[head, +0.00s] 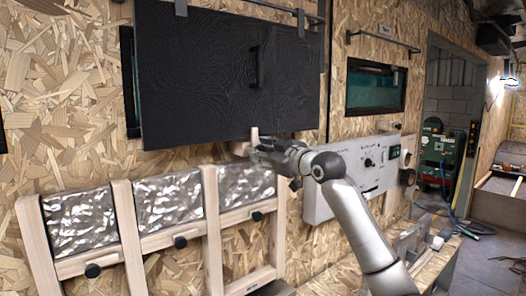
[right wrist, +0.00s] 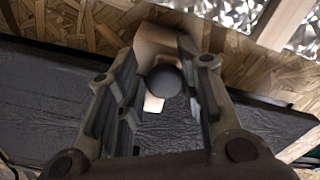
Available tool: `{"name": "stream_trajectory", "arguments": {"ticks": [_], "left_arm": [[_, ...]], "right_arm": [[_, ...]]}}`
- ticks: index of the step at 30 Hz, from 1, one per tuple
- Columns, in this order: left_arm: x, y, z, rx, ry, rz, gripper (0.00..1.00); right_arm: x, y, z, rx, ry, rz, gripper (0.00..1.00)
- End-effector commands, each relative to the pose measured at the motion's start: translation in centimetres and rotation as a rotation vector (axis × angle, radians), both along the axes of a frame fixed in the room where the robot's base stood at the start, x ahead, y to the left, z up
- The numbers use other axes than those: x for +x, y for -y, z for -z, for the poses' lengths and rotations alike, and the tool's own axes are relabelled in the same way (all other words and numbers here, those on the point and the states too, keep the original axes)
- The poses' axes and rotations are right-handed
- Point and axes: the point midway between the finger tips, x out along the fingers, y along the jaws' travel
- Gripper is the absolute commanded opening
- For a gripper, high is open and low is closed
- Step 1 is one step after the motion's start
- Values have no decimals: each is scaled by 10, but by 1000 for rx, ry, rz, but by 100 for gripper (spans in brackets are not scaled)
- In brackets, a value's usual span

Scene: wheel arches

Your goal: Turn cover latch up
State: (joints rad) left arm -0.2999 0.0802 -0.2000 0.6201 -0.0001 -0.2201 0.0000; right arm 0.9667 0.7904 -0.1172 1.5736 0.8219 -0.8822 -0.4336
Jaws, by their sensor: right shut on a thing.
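The black cover (head: 225,75) is a wide panel with a vertical dark handle, in front of the wood-chip wall in the head view. The cover latch (head: 254,133) is a small pale wooden piece at the cover's lower edge, its top overlapping that edge. My right gripper (head: 252,147) is at the latch, hiding its lower part. In the right wrist view, the gripper (right wrist: 158,62) has its fingers on either side of the latch (right wrist: 157,42) and its dark round knob (right wrist: 164,81), shut on it. The dark panel (right wrist: 70,100) crosses behind. My left gripper is not in view.
Below the cover, a wooden rack (head: 125,230) with silvery panels and dark knobs stands against the wall. A white control box (head: 365,170) is right of my arm. A framed window (head: 376,88) and a rail (head: 384,41) are above it. Open floor lies at far right.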

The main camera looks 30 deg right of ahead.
Motion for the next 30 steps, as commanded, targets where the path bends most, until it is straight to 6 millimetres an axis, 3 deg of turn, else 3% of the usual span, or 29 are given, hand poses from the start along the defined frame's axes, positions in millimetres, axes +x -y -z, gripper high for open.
{"name": "stream_trajectory", "arguments": {"ticks": [13, 14, 17, 30], "left_arm": [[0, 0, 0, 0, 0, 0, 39], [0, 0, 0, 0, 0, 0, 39], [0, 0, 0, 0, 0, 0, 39], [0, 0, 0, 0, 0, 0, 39]], "right_arm": [[0, -4, 1, -11, 1, -9, 10], [0, -4, 1, -11, 1, -9, 38], [0, -4, 0, -10, 1, -8, 50], [0, -2, 0, -7, 1, -5, 50]]}}
